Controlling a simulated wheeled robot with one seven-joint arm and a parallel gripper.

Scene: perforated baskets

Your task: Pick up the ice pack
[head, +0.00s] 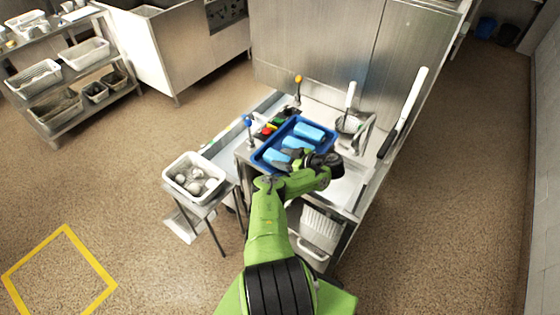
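Three light blue blocks that look like ice packs lie in a dark blue tray (263,150) on the steel counter. The far ice pack (309,132) is in plain view. The middle ice pack (296,143) and the near ice pack (274,155) lie closer to my arm and are partly covered. My gripper (284,157) reaches left from the dark wrist over the near right part of the tray, close to these two packs. Its fingers are small and dark here, so I cannot tell whether they are open or touch a pack.
A white perforated basket (169,178) with several round pale items stands on a stand at the left. A white basket (322,225) sits below.

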